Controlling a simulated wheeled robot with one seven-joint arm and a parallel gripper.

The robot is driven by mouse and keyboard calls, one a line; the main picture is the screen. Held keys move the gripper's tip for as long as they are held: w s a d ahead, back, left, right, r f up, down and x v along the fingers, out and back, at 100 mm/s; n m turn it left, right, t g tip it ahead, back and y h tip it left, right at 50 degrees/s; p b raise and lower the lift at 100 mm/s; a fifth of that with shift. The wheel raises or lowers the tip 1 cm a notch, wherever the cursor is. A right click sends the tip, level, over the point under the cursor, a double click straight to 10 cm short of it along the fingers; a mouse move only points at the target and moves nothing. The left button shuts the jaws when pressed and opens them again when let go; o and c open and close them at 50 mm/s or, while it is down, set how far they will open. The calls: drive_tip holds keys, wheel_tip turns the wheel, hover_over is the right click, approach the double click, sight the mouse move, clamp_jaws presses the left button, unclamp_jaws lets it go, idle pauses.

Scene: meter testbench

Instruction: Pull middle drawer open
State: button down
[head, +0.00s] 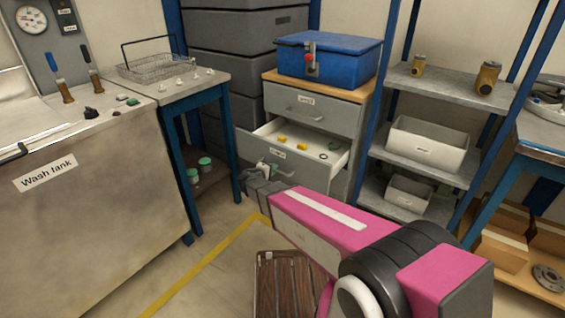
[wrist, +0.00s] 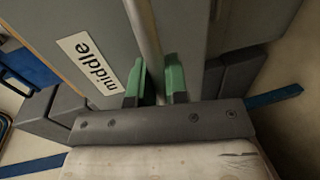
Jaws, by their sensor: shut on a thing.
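The drawer cabinet (head: 322,88) stands at the back centre in the head view. Its middle drawer (head: 341,159) is pulled out, with its inside showing. Several small yellow things (head: 281,138) and a dark ring (head: 335,146) lie in it. The label "middle" (wrist: 88,63) shows on the drawer front in the wrist view. My gripper (wrist: 155,78) has its green fingertips on either side of the metal bar handle (wrist: 143,28) and is shut on it. In the head view my gripper (head: 264,171) is at the drawer front and partly hides it.
A blue box (head: 330,58) with a red knob sits on the cabinet. A shelf rack (head: 440,90) with bins stands to the right. A side table (head: 190,85) with a wire basket and the wash tank (head: 110,185) are to the left. A slatted wooden thing (head: 285,283) lies low in front.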

drive_tip(key=f+v, duration=0.1)
drive_tip(key=v, duration=0.7)
drive_tip(key=shift+s+a+f, duration=0.25)
drive_tip(key=shift+f, duration=0.1)
drive_tip(key=c, duration=1.2)
unclamp_jaws()
drive_tip(key=shift+o, duration=0.2)
drive_tip(key=v, duration=1)
drive_tip(key=shift+s+a, duration=0.3)
